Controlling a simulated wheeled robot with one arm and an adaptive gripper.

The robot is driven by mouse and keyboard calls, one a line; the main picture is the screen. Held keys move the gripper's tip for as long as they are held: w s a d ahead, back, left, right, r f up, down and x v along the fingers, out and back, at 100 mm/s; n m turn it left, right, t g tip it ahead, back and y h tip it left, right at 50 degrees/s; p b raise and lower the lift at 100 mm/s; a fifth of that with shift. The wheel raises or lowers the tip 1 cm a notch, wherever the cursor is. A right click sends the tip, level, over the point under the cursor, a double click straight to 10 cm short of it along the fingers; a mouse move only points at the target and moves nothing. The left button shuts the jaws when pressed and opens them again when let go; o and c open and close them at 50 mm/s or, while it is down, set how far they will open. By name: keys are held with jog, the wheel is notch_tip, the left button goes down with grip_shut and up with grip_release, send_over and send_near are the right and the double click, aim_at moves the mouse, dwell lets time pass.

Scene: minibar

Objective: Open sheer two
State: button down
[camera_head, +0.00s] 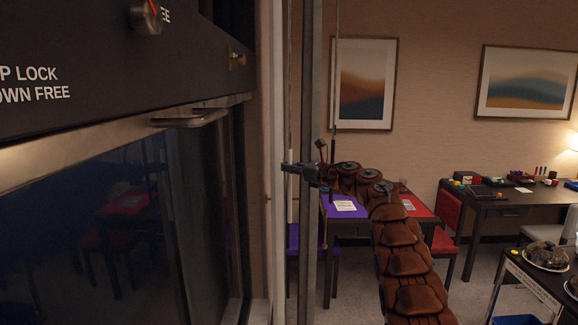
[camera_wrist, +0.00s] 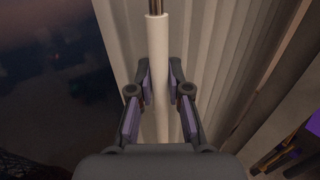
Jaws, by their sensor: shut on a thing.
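A white pull wand (camera_wrist: 157,45) hangs upright from a thin metal rod in front of pale pleated sheer fabric (camera_wrist: 204,50). My gripper (camera_wrist: 160,82) is shut on the wand, with one finger on each side of it. In the head view, my gripper (camera_head: 299,168) is at the window side, and the sheer (camera_head: 277,110) shows as a narrow pale strip at its left. The lower part of the wand is hidden by my gripper in the wrist view. No label tells which sheer is number two.
A dark cabinet with a glass front (camera_head: 110,220) and protruding metal handle (camera_head: 190,118) stands close at left. A purple-topped table (camera_head: 343,208) and chairs are behind my arm. A desk (camera_head: 500,205) and dark cart (camera_head: 535,280) stand at right.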

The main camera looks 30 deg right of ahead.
jog(key=shift+w+d, duration=0.4)
jog(key=shift+w, duration=0.3)
jog(key=c, duration=1.1)
grip_release()
jog(key=shift+s, duration=0.1)
jog(key=v, duration=1.1)
jog(key=shift+s+d, duration=0.2)
jog(key=shift+s, duration=0.1)
